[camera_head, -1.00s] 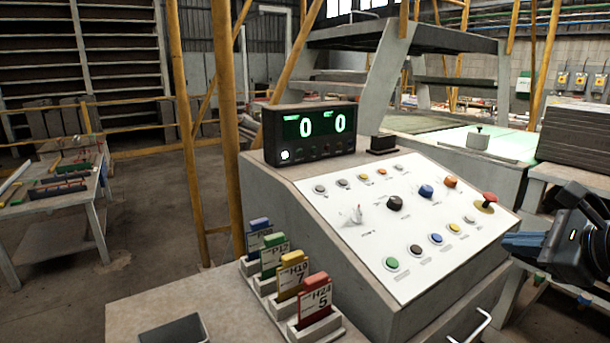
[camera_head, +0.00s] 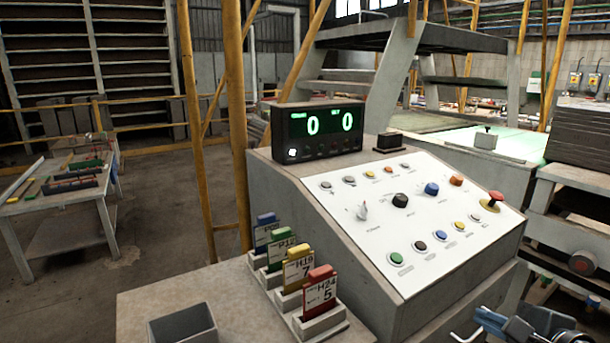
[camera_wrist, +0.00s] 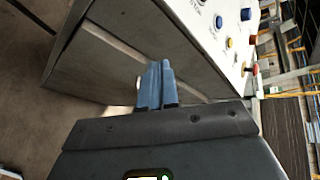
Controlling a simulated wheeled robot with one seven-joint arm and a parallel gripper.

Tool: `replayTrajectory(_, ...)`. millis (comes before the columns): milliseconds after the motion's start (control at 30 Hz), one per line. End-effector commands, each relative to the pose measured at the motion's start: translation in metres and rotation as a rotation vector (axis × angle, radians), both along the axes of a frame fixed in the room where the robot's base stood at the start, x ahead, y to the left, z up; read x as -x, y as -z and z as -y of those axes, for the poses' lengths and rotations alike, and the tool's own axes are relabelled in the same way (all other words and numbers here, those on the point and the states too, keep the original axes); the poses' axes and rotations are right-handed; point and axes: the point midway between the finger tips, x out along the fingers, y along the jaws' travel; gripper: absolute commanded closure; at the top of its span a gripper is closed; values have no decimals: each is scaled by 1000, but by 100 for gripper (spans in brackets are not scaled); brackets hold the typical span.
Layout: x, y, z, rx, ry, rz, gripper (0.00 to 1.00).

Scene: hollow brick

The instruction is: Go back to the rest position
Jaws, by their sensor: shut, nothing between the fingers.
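My gripper (camera_head: 490,318) is at the bottom right of the head view, low in front of the right end of the control console (camera_head: 400,285). Its blue fingers also show in the wrist view (camera_wrist: 157,85), pressed together with nothing between them. In the wrist view the grey side of the console (camera_wrist: 110,50) lies beyond the fingertips, and I see no contact with it. The white button panel (camera_head: 420,215) carries coloured buttons, knobs and a red mushroom button (camera_head: 495,198). Most of my arm is out of the head view.
A display (camera_head: 318,132) reading 0 and 0 stands on the console. Several coloured tags (camera_head: 320,287) stand in holders on the ledge beside a grey open box (camera_head: 182,325). Yellow posts (camera_head: 238,120) rise behind; a workbench (camera_head: 65,190) stands left.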

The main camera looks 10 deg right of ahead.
Motion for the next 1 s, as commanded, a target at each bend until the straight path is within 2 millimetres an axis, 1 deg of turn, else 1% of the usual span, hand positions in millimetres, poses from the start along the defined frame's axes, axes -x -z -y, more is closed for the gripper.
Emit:
replayTrajectory(33, 12, 18, -14, 53, -21, -8, 100)
replayTrajectory(100, 27, 35, -29, 153, -47, -5, 100)
replayTrajectory(167, 42, 48, -41, 240, -73, -6, 100)
replayTrajectory(200, 52, 56, -48, 301, -92, -7, 100)
replayTrajectory(333, 89, 76, -71, 505, -157, -10, 100)
replayTrajectory(467, 130, 88, -91, 720, -234, -15, 100)
replayTrajectory(500, 143, 90, -97, 789, -259, -16, 100)
replayTrajectory(633, 185, 91, -113, 1017, -351, -14, 100)
replayTrajectory(767, 228, 85, -126, 1248, -451, -3, 100)
replayTrajectory(800, 241, 82, -130, 1320, -484, 4, 100)
replayTrajectory(900, 271, 71, -138, 1498, -562, 27, 100)
replayTrajectory(1000, 295, 59, -144, 1653, -629, 54, 100)
